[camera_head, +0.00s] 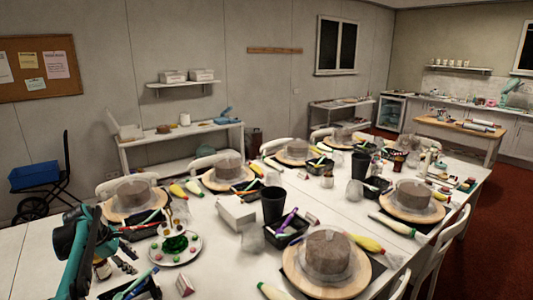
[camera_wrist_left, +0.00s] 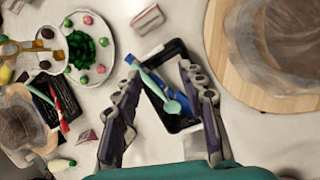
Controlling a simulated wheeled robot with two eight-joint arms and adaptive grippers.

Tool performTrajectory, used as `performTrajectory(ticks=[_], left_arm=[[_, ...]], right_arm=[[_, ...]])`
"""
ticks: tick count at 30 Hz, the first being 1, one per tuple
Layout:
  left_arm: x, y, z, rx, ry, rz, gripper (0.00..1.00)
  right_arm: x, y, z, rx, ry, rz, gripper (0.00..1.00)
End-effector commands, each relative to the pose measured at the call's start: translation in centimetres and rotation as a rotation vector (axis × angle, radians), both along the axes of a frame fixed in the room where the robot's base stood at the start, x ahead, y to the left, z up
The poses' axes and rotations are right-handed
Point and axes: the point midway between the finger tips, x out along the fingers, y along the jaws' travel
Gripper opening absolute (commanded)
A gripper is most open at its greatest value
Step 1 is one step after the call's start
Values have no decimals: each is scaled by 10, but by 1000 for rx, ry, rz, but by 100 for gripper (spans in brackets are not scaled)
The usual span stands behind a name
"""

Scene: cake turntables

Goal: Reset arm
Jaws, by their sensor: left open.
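My left gripper (camera_wrist_left: 160,72) is open in the left wrist view, with its two fingers spread apart. Nothing is held between them. It points down over a black tray (camera_wrist_left: 188,124) with a teal spoon (camera_wrist_left: 172,104) and a blue tool (camera_wrist_left: 152,87) in it. How high it is above the tray I cannot tell. In the head view my teal left arm comes in at the lower left, beside the same tray (camera_head: 148,293); the fingertips are hard to make out there. My right gripper is in neither view.
A plate (camera_head: 192,252) with a green clump and small balls lies near the left arm. Brown cakes on wooden turntables (camera_head: 300,283) stand along the white table, with piping bags, black cups and a white box (camera_head: 237,213) between them. Chairs line the table.

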Motion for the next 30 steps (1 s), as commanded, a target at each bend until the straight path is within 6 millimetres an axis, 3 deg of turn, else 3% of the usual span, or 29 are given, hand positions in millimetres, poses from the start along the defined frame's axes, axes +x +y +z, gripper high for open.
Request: performTrajectory(ticks=[1,6,14,21,27,30], left_arm=[[-6,-27,16,46,-21,-78,40],[-35,-103,55,215,-99,-358,40],[-111,-205,82,478,-215,-795,40],[-199,-274,67,728,-318,-1205,40],[-261,-308,34,922,-391,-1506,40],[-280,-316,19,992,-415,-1606,40]], right_arm=[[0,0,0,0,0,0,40],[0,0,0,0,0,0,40],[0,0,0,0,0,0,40],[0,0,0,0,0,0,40],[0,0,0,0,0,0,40],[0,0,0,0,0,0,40]])
